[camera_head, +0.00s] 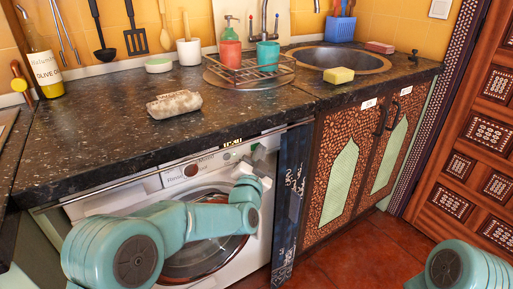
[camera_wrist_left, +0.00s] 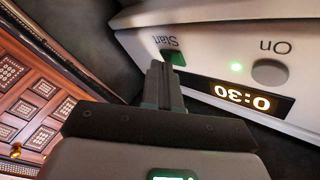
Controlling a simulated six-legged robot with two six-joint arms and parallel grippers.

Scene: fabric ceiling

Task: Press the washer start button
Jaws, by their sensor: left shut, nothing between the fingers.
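The white washer (camera_head: 140,205) stands under the dark counter, with its round door (camera_head: 200,258) partly behind my left arm. In the left wrist view its control panel (camera_wrist_left: 215,60) appears upside down. The green start button (camera_wrist_left: 178,58) sits beside the word "Start". My left gripper (camera_wrist_left: 163,75) is shut and empty, its fingertips at the start button and covering part of it; I cannot tell whether they touch. In the head view my left gripper (camera_head: 264,160) is at the right end of the washer's panel. My right gripper is out of view.
The counter edge overhangs the panel. A sponge (camera_head: 339,75), dish rack (camera_head: 250,72) and sink (camera_head: 342,60) are on the counter. Floor is clear at right.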

